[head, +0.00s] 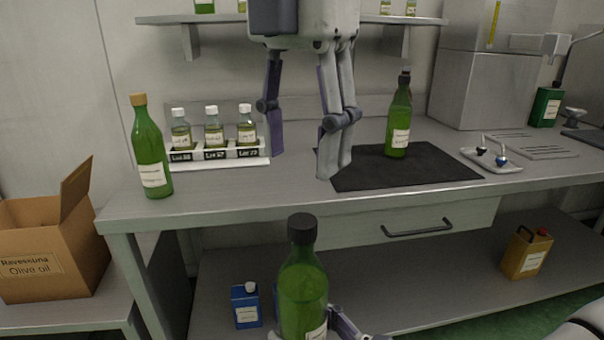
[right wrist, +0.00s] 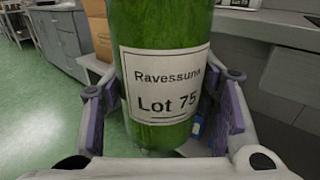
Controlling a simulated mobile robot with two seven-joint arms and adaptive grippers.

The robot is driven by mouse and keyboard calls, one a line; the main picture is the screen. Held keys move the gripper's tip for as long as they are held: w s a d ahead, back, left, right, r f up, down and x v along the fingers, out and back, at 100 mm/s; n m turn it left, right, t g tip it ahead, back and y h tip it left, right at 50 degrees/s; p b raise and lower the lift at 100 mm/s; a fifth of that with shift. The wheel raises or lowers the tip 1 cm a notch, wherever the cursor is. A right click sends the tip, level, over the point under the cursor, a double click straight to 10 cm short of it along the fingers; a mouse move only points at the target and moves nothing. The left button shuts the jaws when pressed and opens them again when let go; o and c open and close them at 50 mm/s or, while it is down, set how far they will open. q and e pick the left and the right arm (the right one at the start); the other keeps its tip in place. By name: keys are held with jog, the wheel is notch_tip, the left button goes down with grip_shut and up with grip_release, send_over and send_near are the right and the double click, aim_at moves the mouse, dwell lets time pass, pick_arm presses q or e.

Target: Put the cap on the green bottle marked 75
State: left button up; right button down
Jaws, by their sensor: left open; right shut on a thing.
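The green bottle marked Lot 75 (right wrist: 165,60) fills the middle of the right wrist view, with its label facing the camera. In the head view the green bottle (head: 302,288) stands upright at the bottom centre, in front of the bench. A black cap (head: 302,229) sits straight on its neck; I cannot tell how tight it is. My right gripper (right wrist: 165,115) is shut on the bottle's body, a finger on each side. My left gripper (head: 305,145) points down over the bench, open and empty, behind the bottle and left of the dark mat (head: 445,170).
On the bench are a corked green bottle (head: 150,155), a rack (head: 215,152) of several sample bottles, a dark-topped green bottle (head: 398,120) on the mat, and a small tray (head: 490,160) with two spouted stoppers. A cardboard box (head: 40,275) stands left. The bench's front edge lies behind the held bottle.

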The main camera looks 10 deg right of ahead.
pick_arm(q)
jog(key=shift+r, duration=1.65)
